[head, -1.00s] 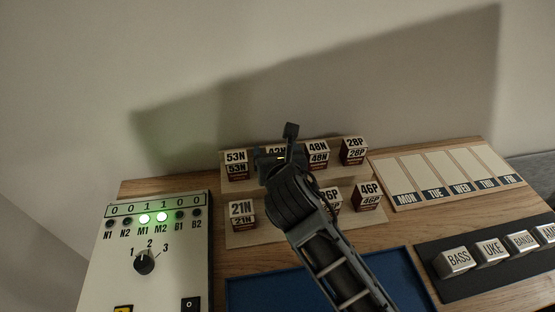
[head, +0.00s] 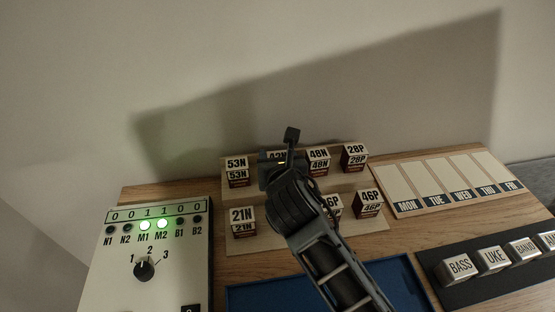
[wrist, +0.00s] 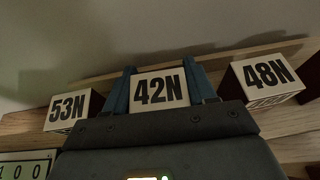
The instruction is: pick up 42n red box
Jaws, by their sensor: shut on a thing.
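The 42N box (wrist: 158,91) shows its white labelled face between the two fingers of my gripper (wrist: 162,88) in the wrist view. The fingers are shut on it, one on each side. In the head view my gripper (head: 278,160) is at the back row of the stepped wooden rack, and it hides most of the 42N box (head: 277,155). Only a bit of its label shows there. I cannot tell whether the box is clear of the rack.
The 53N box (head: 237,170) stands left and the 48N box (head: 319,160) right, both close by. The 28P box (head: 354,156) is farther right. The 21N (head: 243,221) and 46P (head: 369,203) boxes stand in front. A blue tray (head: 258,297) lies nearer me, beside a control panel (head: 175,268).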

